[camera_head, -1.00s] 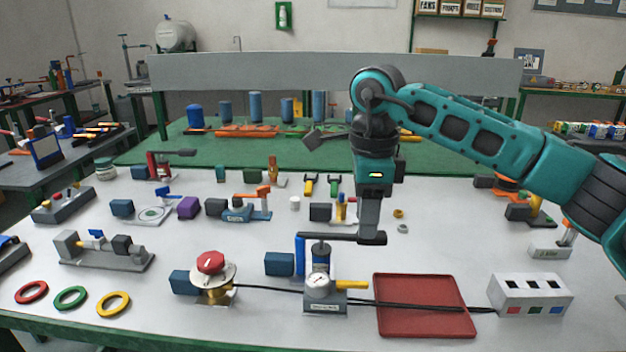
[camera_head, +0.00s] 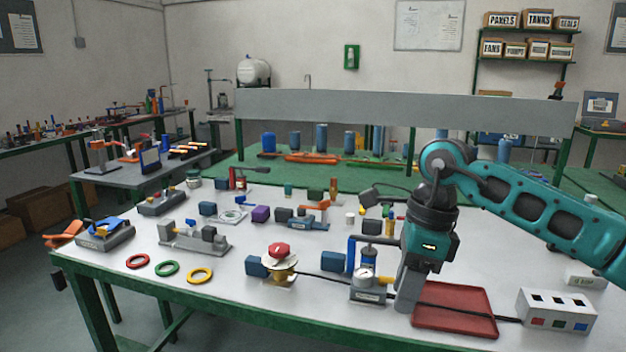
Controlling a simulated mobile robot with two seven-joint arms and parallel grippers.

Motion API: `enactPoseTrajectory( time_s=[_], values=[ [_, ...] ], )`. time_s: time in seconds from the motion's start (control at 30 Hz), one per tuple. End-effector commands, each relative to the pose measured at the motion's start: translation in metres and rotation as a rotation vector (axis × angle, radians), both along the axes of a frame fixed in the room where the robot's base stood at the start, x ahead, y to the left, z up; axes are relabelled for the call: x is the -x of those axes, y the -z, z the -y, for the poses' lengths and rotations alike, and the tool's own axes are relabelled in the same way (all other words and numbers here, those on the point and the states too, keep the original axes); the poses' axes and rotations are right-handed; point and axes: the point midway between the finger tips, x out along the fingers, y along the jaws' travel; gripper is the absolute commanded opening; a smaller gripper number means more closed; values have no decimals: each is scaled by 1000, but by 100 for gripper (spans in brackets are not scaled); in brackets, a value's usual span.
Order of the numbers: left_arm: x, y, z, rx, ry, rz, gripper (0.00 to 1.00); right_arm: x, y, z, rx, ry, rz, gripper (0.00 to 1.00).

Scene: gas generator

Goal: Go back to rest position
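My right gripper (camera_head: 406,298) is at the end of the teal arm (camera_head: 535,203) coming in from the right. It points down over the front of the white table, between the pressure gauge unit (camera_head: 368,288) and the red tray (camera_head: 462,311). Its fingers are seen edge-on, so I cannot tell whether they are open or shut. No held object shows at them. My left gripper is not in view.
The white worktable (camera_head: 228,312) holds a red-knobbed valve (camera_head: 279,262), red, green and yellow rings (camera_head: 167,269), and a white box with coloured buttons (camera_head: 557,311). A black cable runs along the front. Open floor lies at the lower left.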

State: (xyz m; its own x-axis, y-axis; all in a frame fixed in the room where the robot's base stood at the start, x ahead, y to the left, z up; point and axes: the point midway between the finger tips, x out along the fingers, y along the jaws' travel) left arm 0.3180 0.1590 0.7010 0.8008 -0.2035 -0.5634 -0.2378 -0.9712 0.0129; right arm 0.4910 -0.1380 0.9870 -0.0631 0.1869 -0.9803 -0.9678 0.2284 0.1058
Motion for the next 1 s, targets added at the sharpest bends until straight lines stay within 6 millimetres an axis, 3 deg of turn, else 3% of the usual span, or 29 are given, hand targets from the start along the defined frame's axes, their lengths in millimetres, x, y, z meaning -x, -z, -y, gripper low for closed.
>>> enactPoseTrajectory(
  time_s=[0.1, 0.23, 0.4, 0.5, 0.63, 0.77, 0.87, 1.0],
  values=[
    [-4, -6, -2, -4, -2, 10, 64, 21, 19, -47, -204, -7, -89, 38],
    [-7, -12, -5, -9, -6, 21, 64, 50, 28, -100, -464, 26, -215, 38],
    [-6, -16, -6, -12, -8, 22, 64, 83, 13, -161, -865, 169, -446, 38],
    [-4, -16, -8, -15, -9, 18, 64, 91, -4, -181, -1090, 309, -599, 38],
    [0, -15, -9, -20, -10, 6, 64, 87, -23, -186, -1353, 548, -807, 38],
    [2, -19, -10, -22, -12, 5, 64, 69, -27, -171, -1575, 847, -1019, 38],
    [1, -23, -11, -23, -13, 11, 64, 53, -14, -148, -1711, 1115, -1177, 38],
    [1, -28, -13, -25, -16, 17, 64, 40, 29, -104, -1840, 1541, -1385, 38]
  ],
)
